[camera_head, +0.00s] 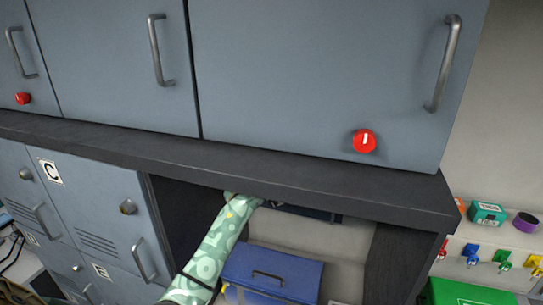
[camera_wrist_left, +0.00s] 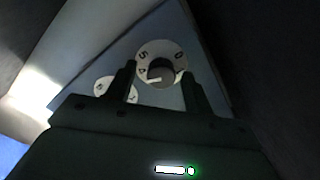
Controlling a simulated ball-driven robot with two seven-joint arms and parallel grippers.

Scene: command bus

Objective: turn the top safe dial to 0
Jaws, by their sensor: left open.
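In the left wrist view a round white dial (camera_wrist_left: 162,50) with dark numerals, a 5 and a 0 among them, sits on a grey-blue panel. Its dark centre knob has a pale bar. A second, smaller-looking white dial (camera_wrist_left: 103,88) is at lower left, partly behind a finger. I cannot tell from this angle which is the top one. My left gripper (camera_wrist_left: 158,67) is open, its fingers on either side of the first dial's knob; contact is unclear. In the head view my left arm reaches under the dark shelf, which hides the gripper and dials. My right gripper is not in view.
The dark shelf edge (camera_head: 230,165) overhangs my left arm. Grey cabinets with a red knob (camera_head: 364,141) are above it. A blue box (camera_head: 270,272) is below, beside the arm. Lockers (camera_head: 95,200) stand at left; keys (camera_head: 502,256) hang at right.

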